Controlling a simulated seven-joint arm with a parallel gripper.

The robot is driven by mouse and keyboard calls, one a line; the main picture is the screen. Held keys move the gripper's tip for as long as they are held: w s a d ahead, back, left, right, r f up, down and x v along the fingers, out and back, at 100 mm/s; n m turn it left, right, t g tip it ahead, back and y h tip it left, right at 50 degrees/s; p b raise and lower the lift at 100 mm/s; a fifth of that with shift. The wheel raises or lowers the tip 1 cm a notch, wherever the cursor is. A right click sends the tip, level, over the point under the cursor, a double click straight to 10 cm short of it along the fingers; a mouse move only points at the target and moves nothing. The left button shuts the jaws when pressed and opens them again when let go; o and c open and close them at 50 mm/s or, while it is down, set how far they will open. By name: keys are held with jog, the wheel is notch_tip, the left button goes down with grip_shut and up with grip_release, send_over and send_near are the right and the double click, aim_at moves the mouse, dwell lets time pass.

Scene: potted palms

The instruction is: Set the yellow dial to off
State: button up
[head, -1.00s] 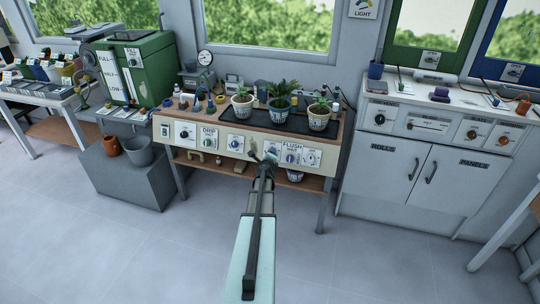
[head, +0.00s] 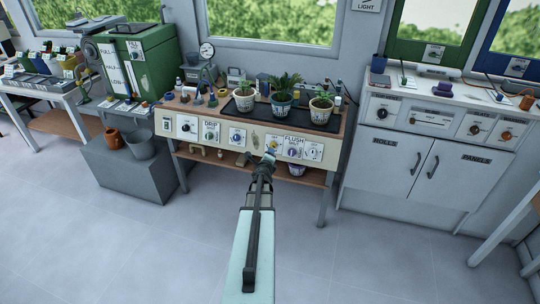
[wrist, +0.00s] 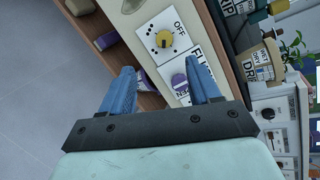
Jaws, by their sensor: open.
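The yellow dial (wrist: 164,40) sits on a white plate (wrist: 178,27) marked OFF, with black dots beside it. Its exact setting is hard to make out. In the head view the yellow dial (head: 271,144) shows on the bench front, just beyond my gripper (head: 268,158). In the wrist view my gripper (wrist: 163,80) has its two blue fingers spread wide, with nothing between them. The yellow dial lies ahead of the fingertips, apart from them.
A purple dial (wrist: 178,82) on the FLUSH plate is close by, near the right finger. More control plates line the bench front (head: 222,146). Potted palms (head: 282,92) stand on a black tray (head: 257,117) above. A lower shelf (head: 215,161) runs beneath.

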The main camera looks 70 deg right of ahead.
jog(key=w+a+f+n+y, duration=0.15)
jog(key=w+a+f, duration=0.25)
jog(key=w+f, duration=0.45)
jog(key=m+g+h, duration=0.4)
jog(key=m+h, duration=0.2)
jog(key=m, duration=1.1)
send_near(272, 146)
jog(key=shift+y, duration=0.25)
jog(key=d, duration=0.8)
jog(key=shift+s+d+r, duration=0.15)
jog(key=shift+s, duration=0.15)
jog(key=c, duration=1)
